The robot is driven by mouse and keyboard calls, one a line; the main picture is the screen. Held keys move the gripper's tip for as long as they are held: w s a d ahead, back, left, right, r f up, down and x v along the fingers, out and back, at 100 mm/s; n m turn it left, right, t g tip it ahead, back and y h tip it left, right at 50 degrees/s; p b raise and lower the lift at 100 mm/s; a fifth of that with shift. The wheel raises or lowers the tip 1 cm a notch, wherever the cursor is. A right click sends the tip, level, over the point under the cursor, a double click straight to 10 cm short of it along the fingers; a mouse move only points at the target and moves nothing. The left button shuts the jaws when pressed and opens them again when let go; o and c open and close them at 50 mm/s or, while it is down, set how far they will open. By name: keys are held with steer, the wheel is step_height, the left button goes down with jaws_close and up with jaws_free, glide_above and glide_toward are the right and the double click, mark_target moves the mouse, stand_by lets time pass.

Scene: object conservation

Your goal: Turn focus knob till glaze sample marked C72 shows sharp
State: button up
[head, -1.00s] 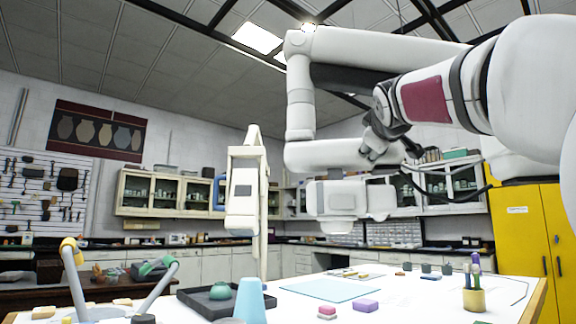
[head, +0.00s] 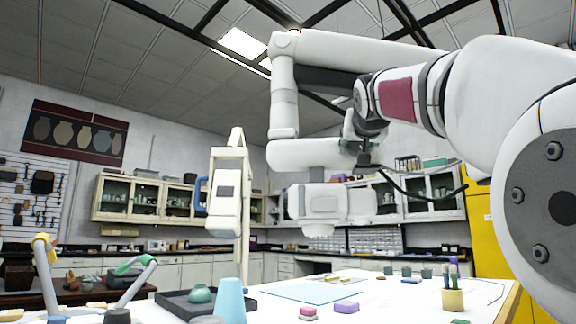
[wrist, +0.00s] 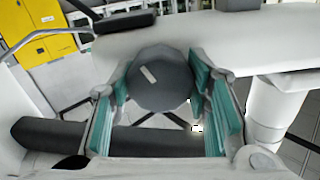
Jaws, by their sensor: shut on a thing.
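In the wrist view a dark grey, many-sided knob (wrist: 160,82) with a short white mark on its face sits between the teal-padded fingers of my gripper (wrist: 161,96). The gripper is shut on this knob, one finger at each side. Pale, rounded housing lies behind and to the right of the knob. In the head view I cannot make out the knob or the fingertips. I cannot read a C72 mark or see a focused picture of any glaze sample in these frames.
A tall pale stand (head: 228,196) rises left of centre.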

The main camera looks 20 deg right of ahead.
steer(key=m+b, duration=0.1)
steer(key=m, duration=0.3)
steer(key=shift+f+m, duration=0.1)
steer(key=shift+m, duration=0.3)
steer(key=m+b, duration=0.1)
steer(key=m, duration=0.8)
steer(key=shift+m+b, duration=0.3)
steer(key=shift+m, duration=0.1)
steer(key=shift+m+b, duration=0.3)
steer(key=shift+m, duration=2)
steer(key=o, duration=1.2)
steer(key=shift+w, duration=0.1)
steer(key=shift+c, duration=0.2)
